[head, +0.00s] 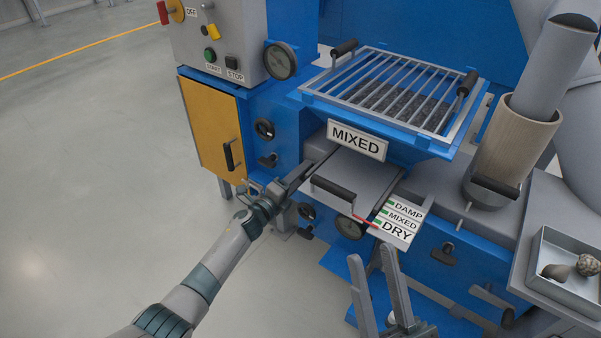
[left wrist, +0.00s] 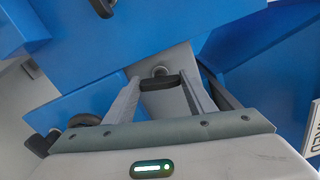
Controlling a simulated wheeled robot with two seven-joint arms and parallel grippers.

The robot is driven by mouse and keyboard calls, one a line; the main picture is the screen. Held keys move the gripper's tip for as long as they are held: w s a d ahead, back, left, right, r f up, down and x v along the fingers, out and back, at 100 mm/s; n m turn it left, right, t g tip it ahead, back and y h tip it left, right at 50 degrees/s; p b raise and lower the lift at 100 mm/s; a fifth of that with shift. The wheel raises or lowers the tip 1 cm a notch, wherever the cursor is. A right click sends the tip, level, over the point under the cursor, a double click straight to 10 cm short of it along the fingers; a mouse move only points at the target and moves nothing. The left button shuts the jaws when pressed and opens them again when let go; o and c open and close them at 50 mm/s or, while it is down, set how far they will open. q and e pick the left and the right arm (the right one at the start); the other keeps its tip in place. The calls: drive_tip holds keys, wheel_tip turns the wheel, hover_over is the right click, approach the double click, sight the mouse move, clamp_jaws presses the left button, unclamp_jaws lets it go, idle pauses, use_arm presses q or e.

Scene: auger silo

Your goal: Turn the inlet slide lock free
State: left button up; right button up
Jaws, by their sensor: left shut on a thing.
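My left gripper (head: 306,172) reaches in from the left to the machine's front, beside the inlet slide (head: 365,178), a grey plate with a black bar handle (head: 333,188). In the left wrist view my left gripper (left wrist: 160,80) is shut on a small dark lock handle (left wrist: 159,84), with a round grey pivot just beyond it. In the head view the fingers hide this handle. My right gripper (head: 372,255) is at the bottom centre, its fingers apart and empty, below the slide and touching nothing that I can see.
A barred inlet hopper (head: 395,90) with a MIXED sign (head: 357,140) sits above the slide. A DAMP, MIXED, DRY label (head: 398,222) with a red pointer lies right of it. Dark knobs line the blue front. A tray (head: 535,278) stands right. The left floor is clear.

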use_arm(q)
drive_tip(key=shift+f+n+p, duration=0.15)
drive_tip(key=shift+n+p, duration=0.3)
drive_tip(key=shift+n, duration=1.15)
use_arm(e)
drive_tip(key=shift+s+a+f+g, duration=0.15)
drive_tip(key=shift+a+f+g, duration=0.25)
drive_tip(key=shift+f+g, duration=0.35)
drive_tip(key=shift+s+a+f+g, duration=0.1)
drive_tip(key=shift+a+f+g, duration=0.35)
drive_tip(key=shift+f, duration=0.5)
drive_tip(key=shift+d, duration=0.1)
use_arm(q)
drive_tip(key=o, duration=1)
drive_tip(key=shift+o, duration=0.2)
use_arm(e)
drive_tip(key=shift+r, duration=0.3)
use_arm(q)
drive_tip(key=shift+a, duration=0.1)
drive_tip(key=p+v, duration=0.4)
drive_tip(key=v, duration=1.3)
drive_tip(key=shift+s, duration=0.15)
use_arm(e)
drive_tip(key=w+f+g+h, duration=0.2)
drive_tip(key=f+g, duration=0.5)
drive_tip(key=f, duration=0.6)
drive_tip(key=shift+w+d+g+h, duration=0.2)
drive_tip(key=shift+w+g+h, duration=0.2)
drive_tip(key=shift+w, duration=0.5)
